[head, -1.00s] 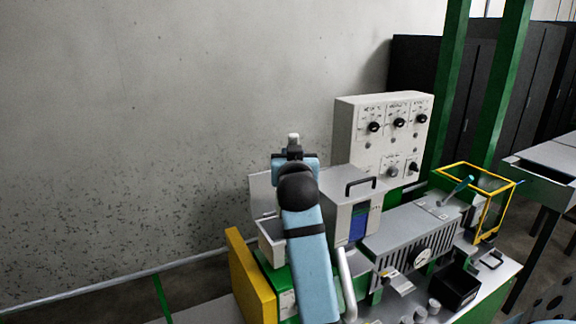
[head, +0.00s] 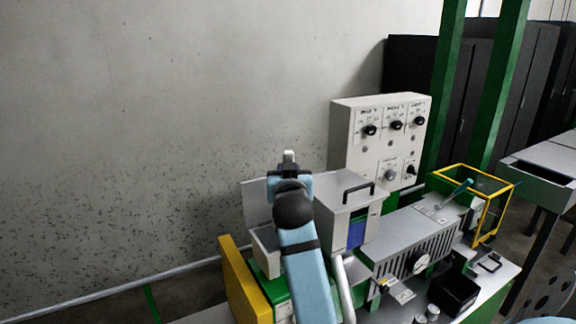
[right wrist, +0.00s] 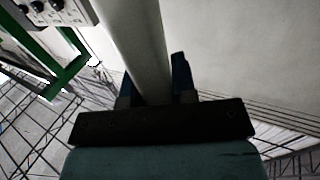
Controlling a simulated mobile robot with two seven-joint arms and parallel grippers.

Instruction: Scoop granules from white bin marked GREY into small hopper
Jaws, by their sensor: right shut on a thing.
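My right gripper (head: 290,172) is in front of the wall, above the left end of the bench machine, at the end of a pale blue arm. It is shut on a pale grey, bar-like thing (right wrist: 138,45), which rises between the fingers in the right wrist view. Only a short pale end (head: 289,156) shows in the head view, so I cannot tell whether it is a scoop. A small pale open box with a raised lid (head: 254,202), possibly the small hopper, stands partly behind my arm. No GREY marking or granules can be made out. My left gripper is out of view.
A grey box with a black handle (head: 346,205) stands right of my arm. Behind it is a control panel with black knobs (head: 380,140). A yellow-framed guard (head: 486,205) and a black bin (head: 454,290) are farther right. A yellow plate (head: 243,282) edges the machine's left end.

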